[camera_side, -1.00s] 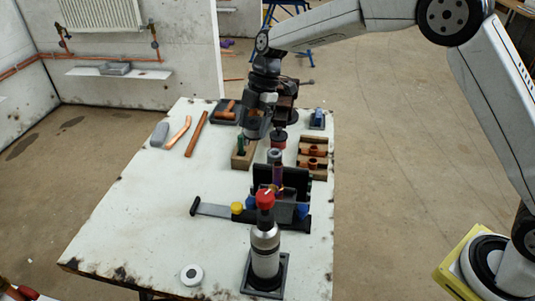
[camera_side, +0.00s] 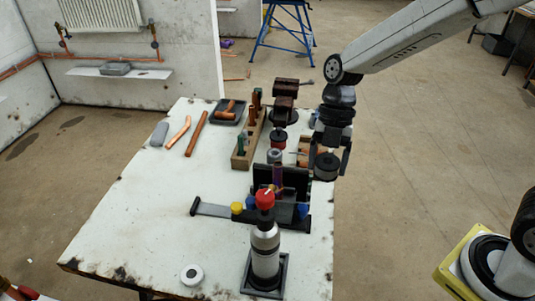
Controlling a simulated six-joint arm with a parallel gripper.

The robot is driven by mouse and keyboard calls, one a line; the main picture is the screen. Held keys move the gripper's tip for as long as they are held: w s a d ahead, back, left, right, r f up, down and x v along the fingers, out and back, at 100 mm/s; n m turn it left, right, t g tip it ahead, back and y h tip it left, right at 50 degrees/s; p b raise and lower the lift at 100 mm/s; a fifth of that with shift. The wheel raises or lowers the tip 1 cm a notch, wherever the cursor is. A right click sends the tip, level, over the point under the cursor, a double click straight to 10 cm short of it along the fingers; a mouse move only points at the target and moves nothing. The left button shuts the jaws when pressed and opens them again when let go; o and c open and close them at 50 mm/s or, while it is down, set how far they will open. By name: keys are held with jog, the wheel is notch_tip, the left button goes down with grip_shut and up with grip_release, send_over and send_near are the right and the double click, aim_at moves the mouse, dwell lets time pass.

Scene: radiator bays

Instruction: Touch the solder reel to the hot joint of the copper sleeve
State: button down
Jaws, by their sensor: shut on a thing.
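My gripper (camera_side: 328,170) is shut on a dark round reel (camera_side: 326,168) with a pale top, which looks like the solder reel. It holds the reel over the right edge of the white bench, beside the wooden fitting block. A thin upright tube (camera_side: 278,174), purple and copper in colour, stands in front of a black panel (camera_side: 296,180) on the bench. It looks like the copper sleeve, but its joint is too small to make out. The reel is to the right of this tube and apart from it.
A gas bottle with a red knob (camera_side: 264,245) stands in front of the tube. A black fixture with a long arm (camera_side: 215,210) lies across the bench. A wooden tool rack (camera_side: 240,160) and a dark vise (camera_side: 284,100) are behind. The bench's left front is mostly clear.

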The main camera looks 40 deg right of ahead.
jog(key=s+f+n, duration=0.1)
jog(key=s+f, duration=0.3)
jog(key=f, duration=0.1)
jog(key=shift+d+f, duration=0.25)
jog(key=shift+d, duration=0.15)
jog(key=shift+f, duration=0.1)
dwell(0.3)
jog(key=shift+w+a+f, duration=0.1)
jog(key=shift+w+f, duration=0.2)
jog(key=shift+f, duration=0.3)
jog(key=shift+w+a+f, duration=0.15)
jog(key=shift+w+f, duration=0.2)
jog(key=shift+f, duration=0.25)
jog(key=shift+w+a+f, duration=0.1)
jog(key=shift+w+f, duration=0.2)
jog(key=shift+f, duration=0.3)
jog(key=shift+w+a+f, duration=0.25)
jog(key=shift+w+f, duration=0.05)
jog(key=shift+w, duration=0.35)
jog(key=shift+w+a+f, duration=0.25)
jog(key=shift+w, duration=0.35)
dwell(0.7)
jog(key=shift+s+r, duration=0.1)
jog(key=shift+s, duration=0.05)
dwell(2.0)
